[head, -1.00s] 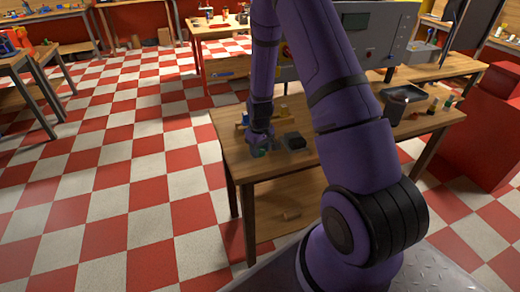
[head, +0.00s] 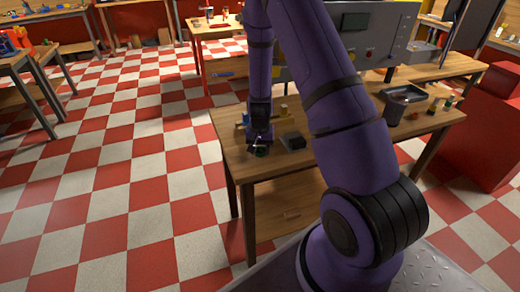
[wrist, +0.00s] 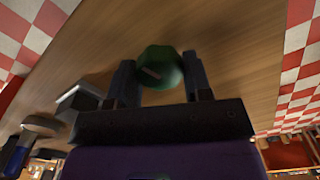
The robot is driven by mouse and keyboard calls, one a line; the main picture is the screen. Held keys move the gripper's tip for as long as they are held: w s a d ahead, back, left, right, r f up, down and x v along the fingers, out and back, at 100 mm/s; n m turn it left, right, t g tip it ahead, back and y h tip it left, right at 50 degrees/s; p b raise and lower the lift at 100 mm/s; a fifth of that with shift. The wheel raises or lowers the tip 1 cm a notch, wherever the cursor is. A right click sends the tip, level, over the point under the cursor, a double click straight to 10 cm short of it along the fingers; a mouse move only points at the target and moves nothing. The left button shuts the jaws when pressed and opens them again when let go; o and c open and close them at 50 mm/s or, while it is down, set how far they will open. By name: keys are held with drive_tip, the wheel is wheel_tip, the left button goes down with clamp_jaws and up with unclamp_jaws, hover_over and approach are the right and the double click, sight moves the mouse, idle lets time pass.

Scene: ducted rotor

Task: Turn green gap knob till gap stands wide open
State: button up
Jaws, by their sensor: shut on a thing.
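The green knob (wrist: 160,68) shows in the wrist view between the two fingers of my gripper (wrist: 159,75). It is a rounded, many-sided knob with a pale mark on its face. The fingers stand on either side of it and my gripper is shut on it. In the head view my gripper (head: 260,148) is low over the near left part of the wooden table (head: 285,168), and the knob there is mostly hidden by it. The gap itself cannot be made out in either view.
A dark block (head: 293,140) sits just right of my gripper; small yellow and blue items stand behind it. A dark bin (head: 394,108) and small colored pieces are at the table's right. A grey machine panel (head: 375,35) rises behind. The floor to the left is clear.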

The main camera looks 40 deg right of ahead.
sight(260, 150)
drive_tip(key=shift+m, duration=0.4)
drive_tip(key=o, duration=0.9)
drive_tip(key=shift+r, duration=0.15)
wheel_tip(260, 150, up, 11)
drive_tip(key=shift+f, duration=0.2)
idle(0.4)
